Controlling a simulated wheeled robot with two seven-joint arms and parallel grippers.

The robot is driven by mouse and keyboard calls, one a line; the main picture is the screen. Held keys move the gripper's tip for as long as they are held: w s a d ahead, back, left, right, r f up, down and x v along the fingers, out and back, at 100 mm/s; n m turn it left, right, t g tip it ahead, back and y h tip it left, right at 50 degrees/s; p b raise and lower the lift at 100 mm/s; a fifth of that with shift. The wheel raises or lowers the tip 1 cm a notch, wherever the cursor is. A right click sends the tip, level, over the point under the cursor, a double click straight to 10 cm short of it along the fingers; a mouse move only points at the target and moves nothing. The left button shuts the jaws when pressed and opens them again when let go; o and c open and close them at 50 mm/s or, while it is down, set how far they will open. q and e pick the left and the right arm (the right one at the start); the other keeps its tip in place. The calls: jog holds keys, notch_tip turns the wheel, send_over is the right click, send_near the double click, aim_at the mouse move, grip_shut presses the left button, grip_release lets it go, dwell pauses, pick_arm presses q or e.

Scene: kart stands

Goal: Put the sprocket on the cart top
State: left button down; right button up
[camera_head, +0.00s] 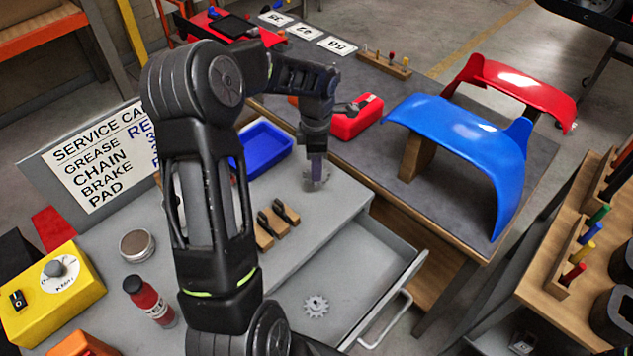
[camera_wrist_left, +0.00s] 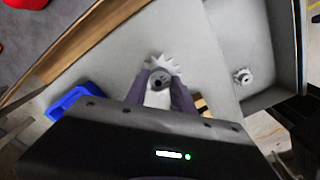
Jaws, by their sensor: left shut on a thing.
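My left gripper (camera_head: 317,168) is over the grey cart top (camera_head: 345,203), near its far right edge, pointing down. It is shut on a toothed metal sprocket (camera_head: 316,181); the sprocket also shows between the fingers in the left wrist view (camera_wrist_left: 160,77). In the head view the sprocket is at or just above the cart top; I cannot tell if it touches. A second sprocket (camera_head: 316,306) lies in the open drawer (camera_head: 350,262), also seen in the left wrist view (camera_wrist_left: 243,76). My right gripper is not in view.
A blue tray (camera_head: 262,148) and wooden blocks with black parts (camera_head: 279,217) stand near the gripper. A red bottle (camera_head: 150,301), a tin (camera_head: 137,245) and a yellow box (camera_head: 52,290) are at the left. A bench with a blue fairing (camera_head: 463,130) lies beyond.

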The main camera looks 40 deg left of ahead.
aim_at(316, 190)
pick_arm(q)
jog(key=shift+f, duration=0.3)
jog(key=shift+f+b, duration=1.15)
jog(key=shift+f, duration=1.25)
jog(key=shift+f, duration=0.15)
jog(key=c, duration=1.1)
grip_release()
jog(key=shift+o, duration=0.2)
notch_tip(316, 190, up, 12)
jog(key=shift+r+b, duration=0.15)
jog(key=shift+b, duration=0.85)
